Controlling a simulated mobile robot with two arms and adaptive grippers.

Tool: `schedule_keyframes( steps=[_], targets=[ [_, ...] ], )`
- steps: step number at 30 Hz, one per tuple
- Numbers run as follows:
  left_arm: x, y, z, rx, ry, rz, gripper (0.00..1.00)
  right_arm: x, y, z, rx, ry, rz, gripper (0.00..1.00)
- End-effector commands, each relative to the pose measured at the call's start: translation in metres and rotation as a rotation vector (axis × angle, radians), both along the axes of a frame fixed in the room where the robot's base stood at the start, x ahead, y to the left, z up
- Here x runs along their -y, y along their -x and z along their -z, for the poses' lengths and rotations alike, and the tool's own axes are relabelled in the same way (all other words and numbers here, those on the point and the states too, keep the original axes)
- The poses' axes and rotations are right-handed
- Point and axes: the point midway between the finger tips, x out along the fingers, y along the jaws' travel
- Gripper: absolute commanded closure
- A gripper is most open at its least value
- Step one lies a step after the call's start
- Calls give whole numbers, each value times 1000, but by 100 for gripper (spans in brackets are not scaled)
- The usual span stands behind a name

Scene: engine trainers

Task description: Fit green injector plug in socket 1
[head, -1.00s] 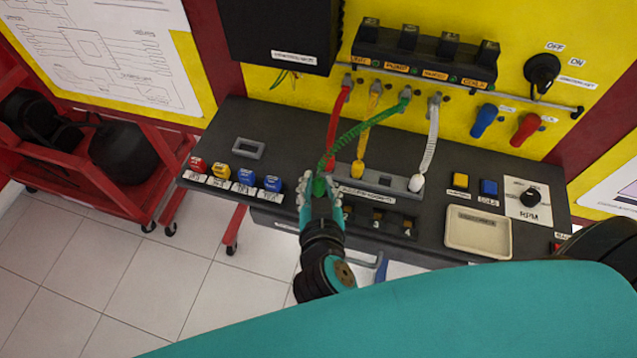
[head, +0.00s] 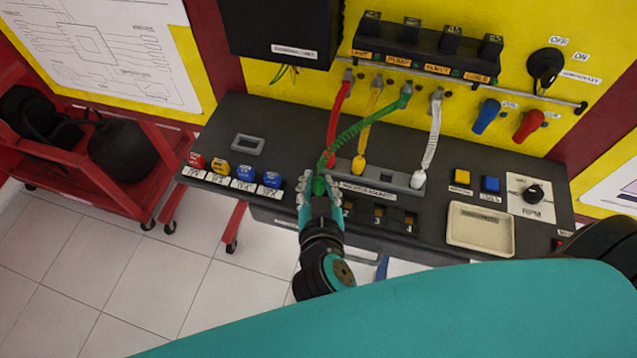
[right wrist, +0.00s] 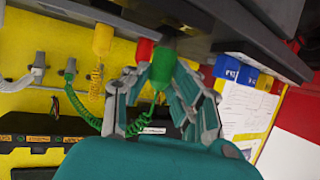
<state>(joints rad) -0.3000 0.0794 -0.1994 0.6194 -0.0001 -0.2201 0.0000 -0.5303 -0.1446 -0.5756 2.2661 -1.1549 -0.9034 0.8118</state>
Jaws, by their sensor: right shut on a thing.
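The green injector plug (head: 319,186) is between the fingertips of my right gripper (head: 318,182), at the front of the dark console. Its coiled green cord (head: 350,138) runs up to the yellow panel. In the right wrist view the green plug (right wrist: 163,66) has its dark end at the console's edge; I cannot tell whether it is in a socket. Dark sockets (head: 379,213) show along the console front to the right of the gripper; socket 1 cannot be made out, and the gripper covers part of that row. My left gripper is not in view.
A grey holder (head: 390,178) behind carries the yellow plug (head: 358,165) and white plug (head: 418,179); the red cord (head: 338,115) hangs close to the green one. Colored buttons (head: 245,173) lie left, a beige tray (head: 481,230) right.

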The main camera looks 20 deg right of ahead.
Motion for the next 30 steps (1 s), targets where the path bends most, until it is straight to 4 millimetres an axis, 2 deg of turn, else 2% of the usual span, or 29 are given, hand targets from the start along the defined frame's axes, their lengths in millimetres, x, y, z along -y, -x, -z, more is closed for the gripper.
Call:
schedule_keyframes(
  steps=[30],
  targets=[
    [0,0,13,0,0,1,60,0,0,16,-1,-1,0,100]
  ],
)
